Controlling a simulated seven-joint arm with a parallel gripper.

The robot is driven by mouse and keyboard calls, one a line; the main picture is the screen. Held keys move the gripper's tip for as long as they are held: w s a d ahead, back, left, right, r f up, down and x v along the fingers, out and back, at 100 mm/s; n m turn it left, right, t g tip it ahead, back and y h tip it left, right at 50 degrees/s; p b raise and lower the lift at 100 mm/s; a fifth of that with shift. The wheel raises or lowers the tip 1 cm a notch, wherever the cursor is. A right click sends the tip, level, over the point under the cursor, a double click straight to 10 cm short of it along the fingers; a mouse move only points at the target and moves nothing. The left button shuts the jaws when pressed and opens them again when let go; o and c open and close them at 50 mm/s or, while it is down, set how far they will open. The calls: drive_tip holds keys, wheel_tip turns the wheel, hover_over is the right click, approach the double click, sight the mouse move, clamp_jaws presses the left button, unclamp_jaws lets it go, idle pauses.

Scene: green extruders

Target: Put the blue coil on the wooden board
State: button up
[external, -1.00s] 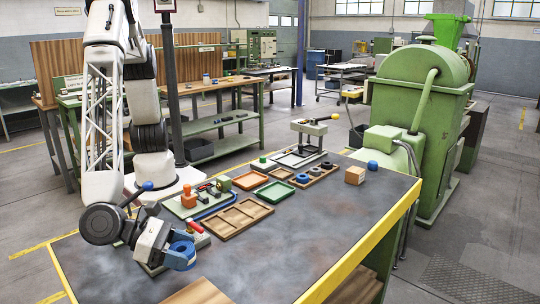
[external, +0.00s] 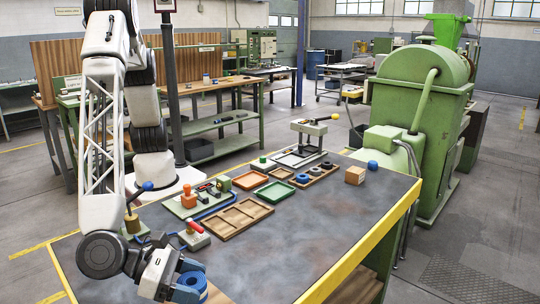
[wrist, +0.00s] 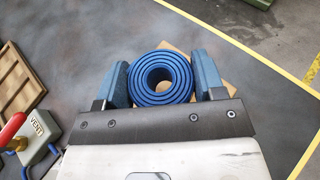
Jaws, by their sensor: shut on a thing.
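The blue coil (wrist: 163,80) is a rolled ring with an open centre. My gripper (wrist: 163,76) is shut on it, with one finger on each side. In the external view, my gripper (external: 186,274) holds the coil (external: 192,285) at the table's near edge. The wooden board (external: 217,295) is mostly hidden behind the coil and gripper. In the wrist view, parts of the board (wrist: 234,84) show beyond and to the right of the coil. I cannot tell how high the coil is above the board.
A wooden compartment tray (external: 238,219) lies on the table behind my gripper. A grey box with a red handle (external: 195,235) is close to my arm. Orange (external: 252,180) and green (external: 274,192) trays and a wooden cube (external: 355,175) stand farther back. The table's right middle is clear.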

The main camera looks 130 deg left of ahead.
drive_tip(key=shift+f, duration=0.1)
drive_tip(key=shift+f, duration=1.65)
drive_tip(key=shift+f, duration=0.15)
drive_tip(key=o, duration=1)
drive_tip(key=shift+c, duration=0.2)
drive_tip(key=shift+s+d+r, duration=0.1)
drive_tip(key=shift+r, duration=0.1)
drive_tip(key=v, duration=1.1)
drive_tip(key=shift+s+d+r, duration=0.2)
drive_tip(key=shift+s+d, duration=0.05)
